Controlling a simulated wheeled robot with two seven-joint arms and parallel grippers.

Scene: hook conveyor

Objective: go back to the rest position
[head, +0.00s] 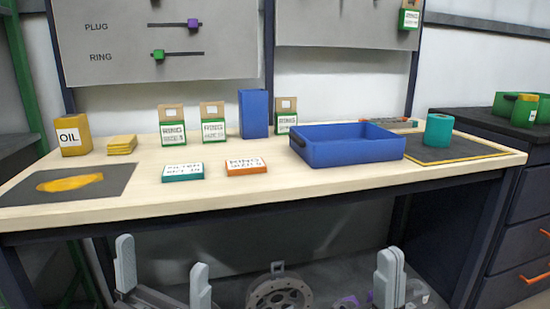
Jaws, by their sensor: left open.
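My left gripper (162,278) is low at the bottom left, below the front edge of the workbench (300,205). Its two grey fingers stand upright and well apart, with nothing between them. My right gripper (388,280) is low at the bottom right, also below the bench edge. Its grey fingers appear close together or overlapping from this angle, so I cannot tell how far apart they are. Neither gripper touches anything on the bench top.
A blue tray (345,155) sits right of centre. Teal (183,172) and orange (246,166) labelled boxes lie near the front. An oil can (73,135) stands at left. The bench's front edge lies beyond both grippers.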

